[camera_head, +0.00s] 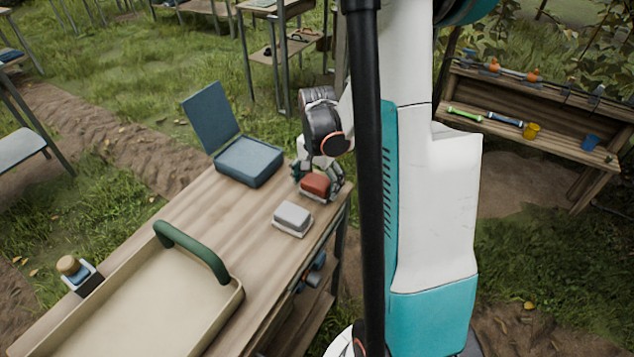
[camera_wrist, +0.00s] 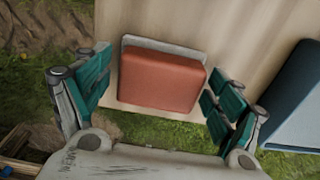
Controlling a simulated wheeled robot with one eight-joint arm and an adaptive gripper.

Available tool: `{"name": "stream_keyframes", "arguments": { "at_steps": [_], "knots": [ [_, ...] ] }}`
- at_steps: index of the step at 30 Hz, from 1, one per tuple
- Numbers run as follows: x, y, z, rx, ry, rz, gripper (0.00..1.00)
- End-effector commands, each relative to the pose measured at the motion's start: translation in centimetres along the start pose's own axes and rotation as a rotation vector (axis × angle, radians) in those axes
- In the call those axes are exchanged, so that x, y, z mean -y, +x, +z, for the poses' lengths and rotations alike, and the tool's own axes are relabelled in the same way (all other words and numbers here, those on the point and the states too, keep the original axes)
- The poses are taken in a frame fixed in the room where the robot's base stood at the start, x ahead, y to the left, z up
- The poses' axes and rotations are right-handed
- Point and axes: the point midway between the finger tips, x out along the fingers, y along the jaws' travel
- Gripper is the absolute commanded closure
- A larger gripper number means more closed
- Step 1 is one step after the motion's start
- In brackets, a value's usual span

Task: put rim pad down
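A red block-like pad (camera_head: 315,186) with a pale grey base or rim is at the right edge of the wooden table, near its far corner. It also shows in the wrist view (camera_wrist: 162,80), between my fingers and close to the table edge. My gripper (camera_head: 318,178) is over the pad, pointing down. In the wrist view my gripper (camera_wrist: 160,92) has its teal fingers spread on both sides of the pad. A small gap shows on the left; the right finger looks very close to it. Whether the pad's underside rests fully on the table is hidden.
A grey block (camera_head: 293,217) lies nearby on the table (camera_head: 190,215). An open blue case (camera_head: 248,160) stands behind to the left. A beige tray (camera_head: 150,310) with a green handle fills the near end. A wooden shelf (camera_head: 540,130) stands at right.

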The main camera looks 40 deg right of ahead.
Motion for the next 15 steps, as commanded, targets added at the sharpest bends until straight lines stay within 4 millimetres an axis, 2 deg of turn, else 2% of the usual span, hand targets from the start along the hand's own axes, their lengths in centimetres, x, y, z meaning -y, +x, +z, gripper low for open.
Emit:
{"name": "stream_keyframes", "arguments": {
  "at_steps": [9,11,15],
  "knots": [
    [0.0,-0.4,0.0,0.000,0.000,0.000,0.14],
    [0.0,-1.1,0.0,0.000,0.000,0.000,0.14],
    [0.0,-3.7,0.0,0.000,0.000,0.000,0.14]
  ]
}}
